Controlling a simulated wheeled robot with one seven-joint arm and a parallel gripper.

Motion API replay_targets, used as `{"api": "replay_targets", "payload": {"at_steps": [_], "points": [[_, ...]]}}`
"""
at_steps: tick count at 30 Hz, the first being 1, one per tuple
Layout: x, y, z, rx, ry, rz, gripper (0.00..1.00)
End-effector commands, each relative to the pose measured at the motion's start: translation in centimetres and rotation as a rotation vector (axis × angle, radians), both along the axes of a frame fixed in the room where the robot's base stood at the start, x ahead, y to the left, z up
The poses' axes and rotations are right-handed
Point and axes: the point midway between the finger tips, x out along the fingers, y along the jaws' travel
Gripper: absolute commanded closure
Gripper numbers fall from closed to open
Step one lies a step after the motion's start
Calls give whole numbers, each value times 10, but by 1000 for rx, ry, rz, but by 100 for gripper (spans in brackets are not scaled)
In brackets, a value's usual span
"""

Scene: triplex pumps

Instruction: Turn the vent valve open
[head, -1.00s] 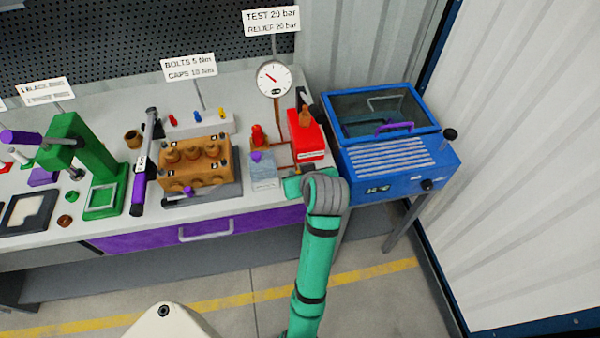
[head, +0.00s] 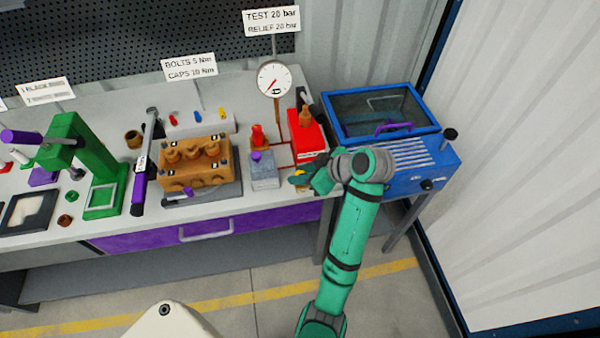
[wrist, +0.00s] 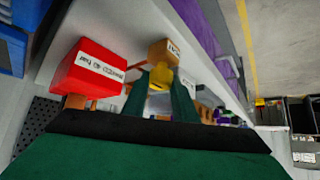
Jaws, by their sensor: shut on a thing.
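A yellow handle (wrist: 158,78), which I take to be the vent valve's, sits between the fingers of my gripper (wrist: 160,88) in the wrist view. An orange-brown block (wrist: 163,50) with a small label stands just beyond it. In the head view my gripper (head: 306,179) is at the bench's front right edge, in front of the red box. A bit of the yellow handle (head: 297,179) shows beside it. My gripper is shut on the handle. My arm and fingers hide much of the valve. The round gauge (head: 274,79) has its needle pointing to the lower left.
The red box (head: 306,138) stands close behind my gripper, and also shows in the wrist view (wrist: 84,75). A blue lidded machine (head: 390,168) stands close on the right.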

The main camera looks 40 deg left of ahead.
Motion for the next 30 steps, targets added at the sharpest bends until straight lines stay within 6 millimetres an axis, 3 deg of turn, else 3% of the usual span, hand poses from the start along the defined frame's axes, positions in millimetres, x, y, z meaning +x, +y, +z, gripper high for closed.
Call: {"api": "replay_targets", "payload": {"at_steps": [16,17,19,30], "points": [[2,-1,0,-1,-1,19,97],[2,-1,0,-1,-1,19,70],[1,-1,0,-1,-1,19,56],[1,-2,1,-1,-1,22,56]]}}
